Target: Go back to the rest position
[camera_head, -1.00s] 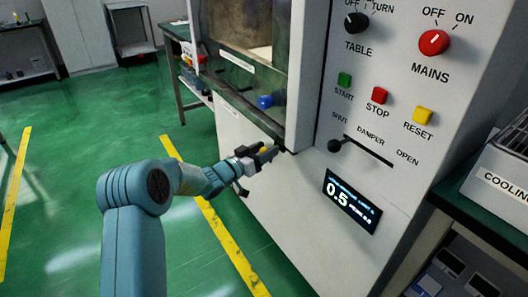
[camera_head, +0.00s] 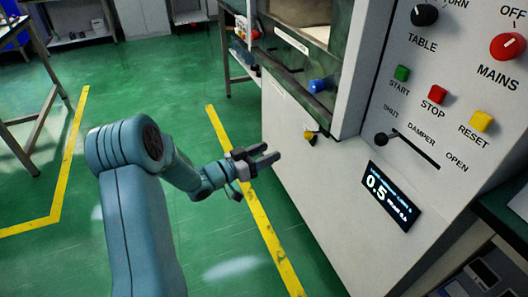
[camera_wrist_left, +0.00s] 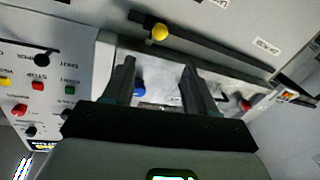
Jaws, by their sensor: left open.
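My left gripper (camera_head: 267,157) is open and empty in the head view, in front of the white cabinet (camera_head: 300,180) and apart from it. Its two open fingers also show in the left wrist view (camera_wrist_left: 160,80). A small yellow knob (camera_head: 309,135) on the cabinet front sits a little to the right of the gripper; it also shows in the left wrist view (camera_wrist_left: 159,32). A blue knob (camera_head: 321,85) is on the dark ledge above; in the left wrist view (camera_wrist_left: 139,90) it appears between the fingers. My right gripper is out of view.
The panel has a table knob (camera_head: 425,15), a red mains knob (camera_head: 508,46), start, stop and reset buttons, a damper slider (camera_head: 381,139) at its shut end and a display (camera_head: 391,197). A workbench stands at the left. Green floor with yellow lines (camera_head: 262,215) is clear.

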